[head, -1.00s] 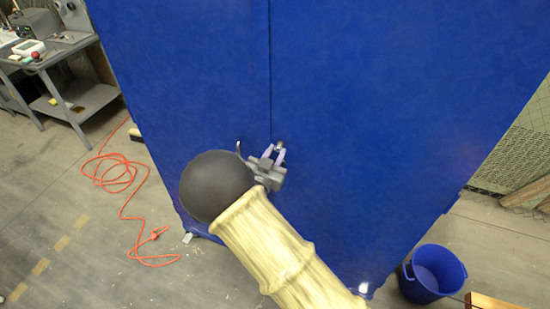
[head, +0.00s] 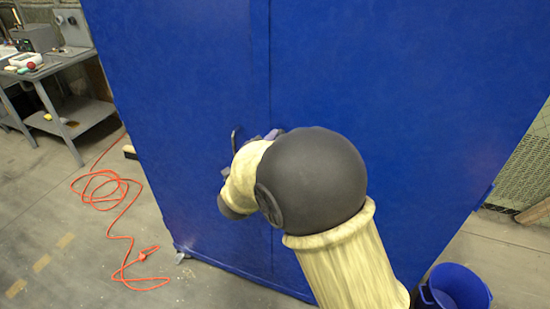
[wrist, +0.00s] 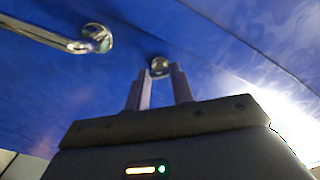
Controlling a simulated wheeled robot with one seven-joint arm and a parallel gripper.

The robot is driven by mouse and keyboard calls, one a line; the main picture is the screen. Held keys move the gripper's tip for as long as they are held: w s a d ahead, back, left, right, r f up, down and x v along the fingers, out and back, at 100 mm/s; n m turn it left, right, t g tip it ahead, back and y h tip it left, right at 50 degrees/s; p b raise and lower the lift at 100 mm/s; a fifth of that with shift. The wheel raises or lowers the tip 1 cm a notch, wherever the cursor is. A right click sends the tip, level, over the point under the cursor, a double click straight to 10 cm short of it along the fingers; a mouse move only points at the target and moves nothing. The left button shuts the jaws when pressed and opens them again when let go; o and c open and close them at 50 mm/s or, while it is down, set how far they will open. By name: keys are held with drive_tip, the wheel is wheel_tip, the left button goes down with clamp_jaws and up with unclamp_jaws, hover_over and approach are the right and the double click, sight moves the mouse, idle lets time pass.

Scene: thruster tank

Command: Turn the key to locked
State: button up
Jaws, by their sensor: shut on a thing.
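The blue cabinet (head: 200,60) fills the middle of the head view, with a vertical seam between its doors. In the wrist view a small round metal lock (wrist: 159,66) sits on the blue surface, right at my fingertips. The key cannot be made out apart from the lock. My gripper (wrist: 158,77) is shut on the key, its two purple-grey fingers on either side of the lock. In the head view my arm hides most of the gripper and all of the lock. How far the key is turned cannot be told.
A chrome door handle (wrist: 75,42) stands out to the left of the lock; it also shows in the head view (head: 234,138). A grey workbench (head: 60,75), an orange cord (head: 115,205) on the floor and a blue bucket (head: 455,288) stand clear of the arm.

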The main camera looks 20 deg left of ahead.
drive_tip(key=m+b, duration=0.7)
drive_tip(key=b, duration=0.5)
drive_tip(key=shift+f+m+b, duration=0.15)
drive_tip(key=shift+m+b, duration=0.15)
drive_tip(key=shift+m, duration=0.1)
drive_tip(key=o, duration=1)
drive_tip(key=s, duration=0.5)
drive_tip(key=s+a, duration=0.1)
drive_tip(key=s, duration=0.5)
drive_tip(key=s+b, duration=0.1)
drive_tip(key=s, duration=0.5)
drive_tip(key=shift+s+a, duration=0.2)
